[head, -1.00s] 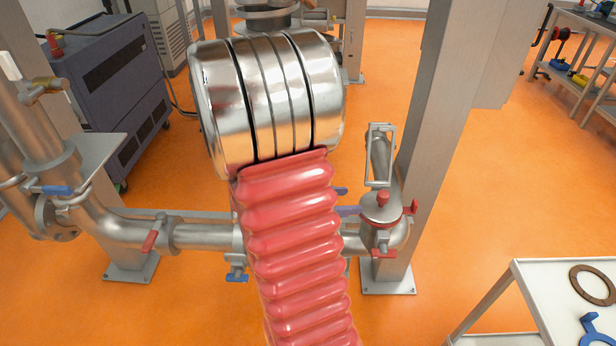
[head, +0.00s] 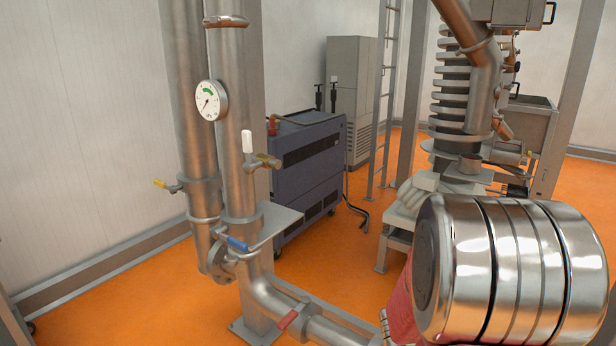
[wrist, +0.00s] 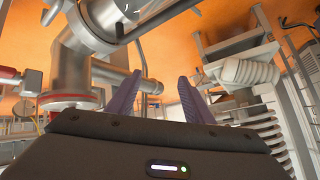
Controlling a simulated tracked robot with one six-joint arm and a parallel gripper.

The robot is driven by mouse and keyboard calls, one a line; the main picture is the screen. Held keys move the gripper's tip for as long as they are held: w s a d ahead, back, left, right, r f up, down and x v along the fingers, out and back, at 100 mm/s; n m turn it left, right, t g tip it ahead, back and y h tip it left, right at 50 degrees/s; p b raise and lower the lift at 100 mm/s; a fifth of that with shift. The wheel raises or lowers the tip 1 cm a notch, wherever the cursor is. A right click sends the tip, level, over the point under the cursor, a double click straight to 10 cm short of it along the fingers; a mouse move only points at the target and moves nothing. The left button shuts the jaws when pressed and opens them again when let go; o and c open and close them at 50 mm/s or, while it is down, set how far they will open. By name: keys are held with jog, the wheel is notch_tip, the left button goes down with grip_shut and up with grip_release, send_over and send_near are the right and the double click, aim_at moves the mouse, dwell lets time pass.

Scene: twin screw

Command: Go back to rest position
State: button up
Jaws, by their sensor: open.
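My gripper (wrist: 160,76) shows in the wrist view with its two purple fingers spread apart. Nothing is between the fingertips. A steel pipe (wrist: 72,65) lies beyond and to the left of the fingers; I cannot tell how far. In the head view, my arm's shiny metal joint and part of its red ribbed cover fill the lower right. My gripper is not visible in the head view.
In the head view, steel pipes with a round gauge (head: 211,100), a blue-handled valve (head: 237,243) and a red-handled valve (head: 288,319) stand at left. A dark blue cabinet (head: 308,165) and a ringed column (head: 450,105) stand behind. Open orange floor (head: 330,245) lies between.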

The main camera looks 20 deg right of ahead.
jog(key=w+a+r+n+t+y, duration=0.2)
jog(key=w+a+n+t+y, duration=0.25)
jog(key=w+a, duration=0.5)
jog(key=w+a+r+n+y, duration=0.1)
jog(key=a+r+n+y, duration=0.15)
jog(key=a, duration=0.35)
jog(key=a+r+n+y, duration=0.1)
jog(key=a+n, duration=0.2)
jog(key=a, duration=0.4)
jog(key=s+a+r+n+y, duration=0.1)
jog(key=s+a+r+n, duration=0.9)
jog(key=s+a+r, duration=0.2)
jog(key=s+a, duration=0.2)
jog(key=a, duration=0.2)
jog(key=shift+s+r+n+y, duration=0.3)
jog(key=shift+r, duration=0.1)
